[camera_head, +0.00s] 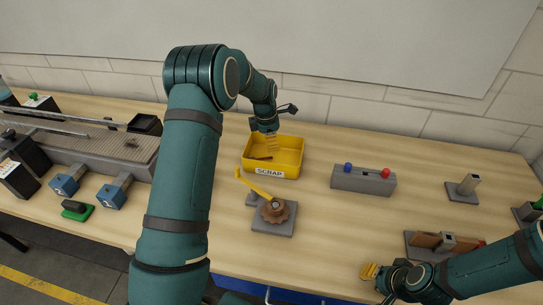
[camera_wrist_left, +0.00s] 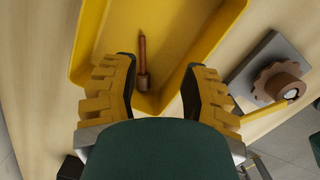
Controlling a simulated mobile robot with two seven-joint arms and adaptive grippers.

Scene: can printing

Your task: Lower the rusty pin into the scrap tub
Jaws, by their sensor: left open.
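The yellow scrap tub (camera_head: 284,172), labelled SCRAP, stands on the table near the back. The rusty pin (camera_wrist_left: 142,58), a thin brown rod with a thicker collar, lies inside the tub. In the head view the pin (camera_head: 262,158) shows as a small dark stroke inside, near the left. My left gripper (camera_head: 270,143) is above the tub, pointing down. In the left wrist view its yellow fingers (camera_wrist_left: 161,64) are spread apart, with the pin visible between them and not gripped. My right gripper (camera_head: 369,271) is low at the front right, away from the tub; its opening is unclear.
A grey plate with a brown gear (camera_head: 273,211) and yellow lever (camera_head: 257,187) stands just in front of the tub. A grey block (camera_head: 363,181) with blue and red knobs is to the right. A conveyor (camera_head: 80,146) fills the left. Table between block and post (camera_head: 467,184) is clear.

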